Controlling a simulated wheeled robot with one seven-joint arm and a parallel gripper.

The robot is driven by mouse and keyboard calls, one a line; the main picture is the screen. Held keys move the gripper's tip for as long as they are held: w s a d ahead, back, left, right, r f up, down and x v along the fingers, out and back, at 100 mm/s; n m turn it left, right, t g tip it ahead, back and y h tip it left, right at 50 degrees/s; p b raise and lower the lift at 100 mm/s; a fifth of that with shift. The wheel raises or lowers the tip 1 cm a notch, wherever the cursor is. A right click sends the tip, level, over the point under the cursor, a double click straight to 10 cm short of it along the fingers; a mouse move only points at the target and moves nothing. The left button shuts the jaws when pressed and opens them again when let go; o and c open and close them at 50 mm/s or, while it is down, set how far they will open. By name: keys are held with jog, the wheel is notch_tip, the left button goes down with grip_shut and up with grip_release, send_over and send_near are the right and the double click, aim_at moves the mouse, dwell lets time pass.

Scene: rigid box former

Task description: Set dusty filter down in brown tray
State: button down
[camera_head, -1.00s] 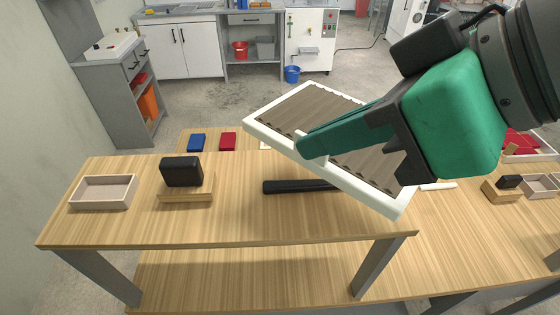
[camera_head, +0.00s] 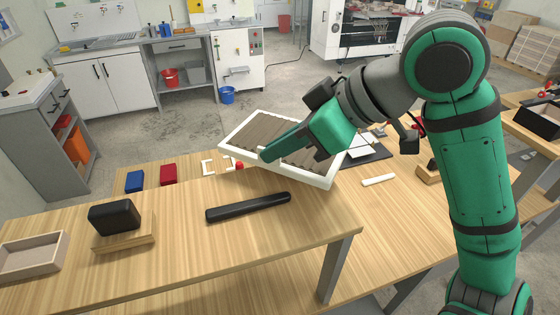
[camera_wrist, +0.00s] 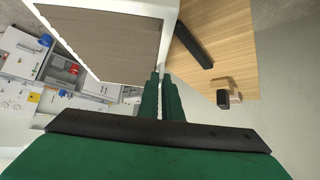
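The dusty filter (camera_head: 256,128) is a flat panel with a white frame and grey-brown pleats. My gripper (camera_head: 266,153) is shut on its frame and holds it tilted above the far edge of the wooden table. In the wrist view, the filter (camera_wrist: 100,38) fills the upper left, and my narrow green fingers (camera_wrist: 162,78) meet its frame at the corner. My fingers hide part of the pleats in the head view. A shallow pale beige-brown tray (camera_head: 62,256) lies at the table's far left; I cannot tell whether it is the brown tray.
A black block (camera_head: 114,217) sits on a wooden stand beside the tray. A long black bar (camera_head: 248,207) lies mid-table below the filter. Blue (camera_head: 135,181) and red (camera_head: 168,174) blocks lie on a farther surface. The front of the table is clear.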

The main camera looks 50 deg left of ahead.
aim_at(283, 162)
jog(key=shift+w+a+f, duration=0.2)
jog(key=shift+w+f, duration=0.05)
jog(key=shift+f, duration=0.15)
jog(key=shift+w+a+f, duration=0.1)
jog(key=shift+w+f, duration=0.05)
jog(key=shift+f, duration=1.55)
jog(key=shift+f, duration=0.15)
jog(key=c, duration=1.9)
grip_release()
jog(key=shift+c, duration=0.2)
